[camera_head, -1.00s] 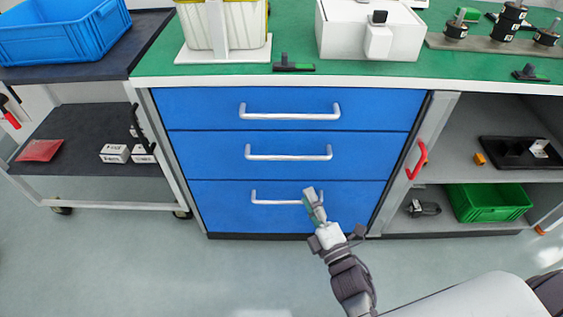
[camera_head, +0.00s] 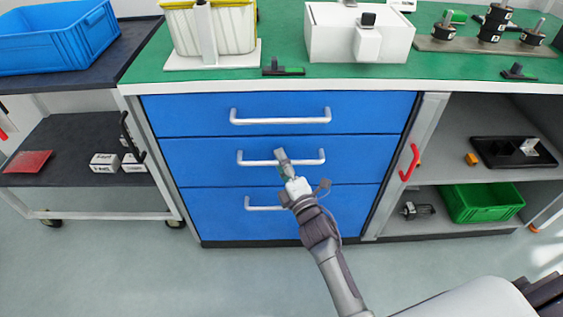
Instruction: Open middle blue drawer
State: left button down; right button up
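The middle blue drawer (camera_head: 200,172) is in the cabinet below the green worktop, between a top blue drawer (camera_head: 180,113) and a bottom blue drawer (camera_head: 210,222). Its front looks flush with the others. Its silver bar handle (camera_head: 257,162) runs across the front. My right gripper (camera_head: 281,156) overlaps the middle of this handle in the view. Its fingers are small and partly hide the handle; I cannot tell whether they are open or touch it. My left gripper is not in view.
A green worktop (camera_head: 285,78) above holds a white box (camera_head: 330,35) and a yellow-edged bin (camera_head: 235,30). Open shelves with a green crate (camera_head: 480,203) and a red handle (camera_head: 409,162) are at the right. A cart with a blue crate (camera_head: 50,45) stands at the left.

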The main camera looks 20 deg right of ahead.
grip_shut()
dwell(0.5)
